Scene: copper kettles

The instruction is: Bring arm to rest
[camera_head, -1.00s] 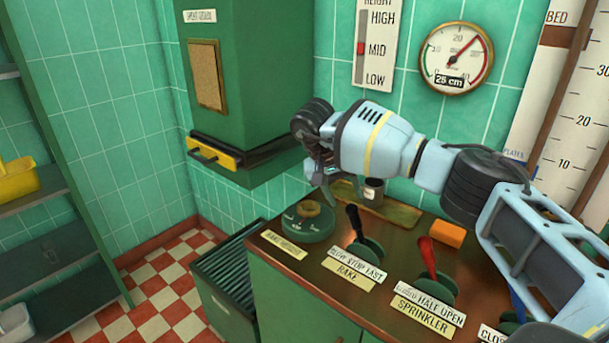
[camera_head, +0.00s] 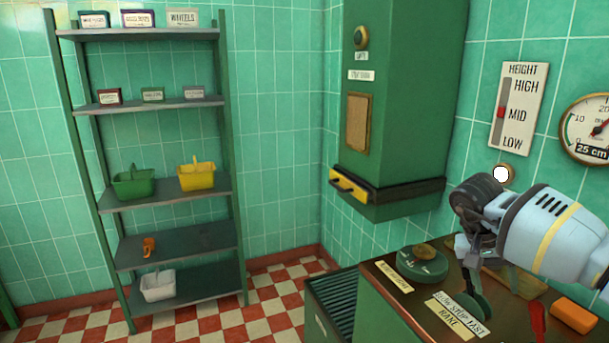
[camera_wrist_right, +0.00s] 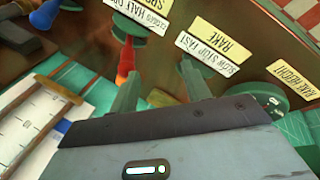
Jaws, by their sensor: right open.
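My right gripper (camera_head: 468,246) shows at the right of the head view, above the console (camera_head: 500,300). Its arm, pale blue with a yellow band, comes in from the right edge. In the right wrist view the two fingers of the right gripper (camera_wrist_right: 160,85) are apart, with nothing between them. Below and beyond them show the rake lever (camera_wrist_right: 192,75) with its "slow stop fast" label and a red-handled lever (camera_wrist_right: 125,60). My left gripper is in neither view.
A green rake-height dial (camera_head: 422,264) and an orange block (camera_head: 573,315) are on the console. A shelf rack (camera_head: 170,195) with baskets stands left. The checkered floor (camera_head: 275,300) before it is clear.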

